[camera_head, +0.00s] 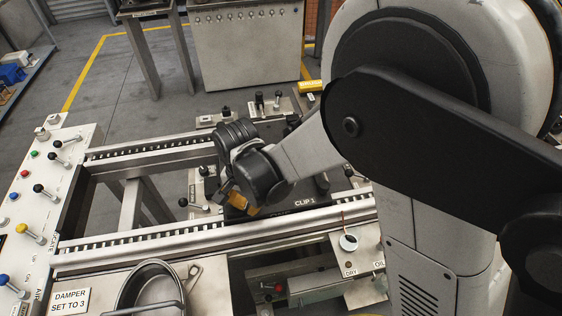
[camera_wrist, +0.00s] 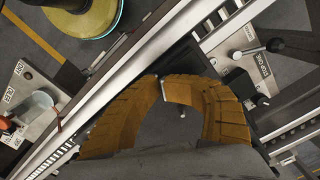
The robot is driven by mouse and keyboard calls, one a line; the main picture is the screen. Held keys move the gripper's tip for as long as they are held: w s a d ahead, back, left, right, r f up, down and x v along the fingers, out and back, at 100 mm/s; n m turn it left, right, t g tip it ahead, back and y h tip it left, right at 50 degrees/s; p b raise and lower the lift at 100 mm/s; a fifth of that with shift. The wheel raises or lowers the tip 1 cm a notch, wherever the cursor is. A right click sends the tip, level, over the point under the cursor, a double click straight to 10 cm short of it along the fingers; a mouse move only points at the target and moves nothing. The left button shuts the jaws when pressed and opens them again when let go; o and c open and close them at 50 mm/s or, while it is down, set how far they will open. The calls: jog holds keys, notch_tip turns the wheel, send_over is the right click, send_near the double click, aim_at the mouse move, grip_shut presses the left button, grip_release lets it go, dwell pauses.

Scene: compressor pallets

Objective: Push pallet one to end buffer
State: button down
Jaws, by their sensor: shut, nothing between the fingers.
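A black plate-like body (camera_head: 315,187), marked CLIP 1, lies between the two conveyor rails in the head view. It may be pallet one, but no pallet label is readable and my arm covers part of it. My gripper (camera_head: 241,202), with yellow-brown fingers, is low over the left edge of this body, beside the near rail. In the wrist view my gripper (camera_wrist: 164,88) is shut, its curved fingers meeting with nothing between them, in front of a dark surface. Contact with the body cannot be told. I cannot identify the end buffer.
The near rail (camera_head: 170,243) and far rail (camera_head: 150,152) run left to right. A control panel (camera_head: 38,205) with coloured knobs stands at the left. A round metal pan (camera_head: 152,287) sits in front. Small levers (camera_head: 262,101) stand behind. The left stretch between the rails looks clear.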

jog(key=shift+s+a+b, duration=0.1)
jog(key=shift+s+a, duration=0.35)
jog(key=shift+a, duration=1.35)
jog(key=shift+s+a+b, duration=0.15)
jog(key=shift+s+a, duration=0.35)
jog(key=shift+a, duration=1.3)
jog(key=shift+s+a+b, duration=0.1)
jog(key=shift+s+a, duration=0.35)
jog(key=shift+a, duration=1.35)
jog(key=shift+s+a, duration=0.55)
jog(key=shift+a, duration=1.7)
jog(key=shift+s+a, duration=0.5)
jog(key=shift+a, duration=1.8)
jog(key=shift+s+a, duration=0.55)
jog(key=shift+a, duration=1.7)
jog(key=shift+s+a, duration=0.25)
jog(key=shift+a, duration=0.85)
jog(key=shift+s+a, duration=0.45)
jog(key=shift+a, duration=1.45)
jog(key=shift+s+a, duration=0.5)
jog(key=shift+a, duration=1.4)
jog(key=shift+s+a, duration=0.45)
jog(key=shift+a, duration=1.45)
jog(key=shift+a, duration=0.1)
